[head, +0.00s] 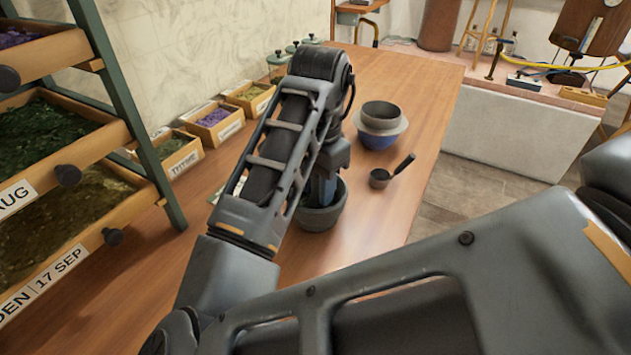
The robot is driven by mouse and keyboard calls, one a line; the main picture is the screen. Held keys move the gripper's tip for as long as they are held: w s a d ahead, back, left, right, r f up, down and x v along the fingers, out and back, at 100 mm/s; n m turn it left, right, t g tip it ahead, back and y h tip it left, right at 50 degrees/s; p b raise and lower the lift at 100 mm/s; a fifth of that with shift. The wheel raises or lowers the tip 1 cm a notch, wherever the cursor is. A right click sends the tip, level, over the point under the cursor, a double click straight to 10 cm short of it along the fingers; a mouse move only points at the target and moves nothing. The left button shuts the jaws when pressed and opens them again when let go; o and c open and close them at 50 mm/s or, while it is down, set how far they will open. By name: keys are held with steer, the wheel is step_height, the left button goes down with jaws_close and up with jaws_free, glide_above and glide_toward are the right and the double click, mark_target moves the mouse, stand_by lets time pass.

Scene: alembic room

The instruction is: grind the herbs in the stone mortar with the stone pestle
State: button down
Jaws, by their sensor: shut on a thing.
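The dark stone mortar (322,217) stands on the wooden table, partly hidden behind my arm. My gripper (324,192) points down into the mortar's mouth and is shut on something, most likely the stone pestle. My arm and the mortar wall hide the pestle itself, so I cannot see its shape or tip. The herbs inside the mortar are also hidden from this view.
Behind the mortar stand a blue bowl with a grey vessel (380,118) in it and a small dark dipper (381,178). Labelled herb boxes (212,124) and jars line the wall. A drawer rack (60,150) stands at left.

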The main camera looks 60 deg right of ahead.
steer(key=shift+w+d, duration=0.4)
steer(key=shift+d, duration=0.2)
steer(key=shift+a+r, duration=0.1)
steer(key=shift+a, duration=0.65)
steer(key=shift+s+d+p, duration=0.35)
steer(key=shift+d+p, duration=0.05)
steer(key=shift+d, duration=0.25)
steer(key=shift+w+a+f, duration=0.2)
steer(key=shift+w+a, duration=0.2)
steer(key=shift+w, duration=0.25)
steer(key=shift+s+a, duration=0.15)
steer(key=shift+s, duration=0.65)
steer(key=shift+r, duration=0.15)
step_height(320, 180, up, 9)
steer(key=p, duration=0.8)
steer(key=shift+f, duration=0.25)
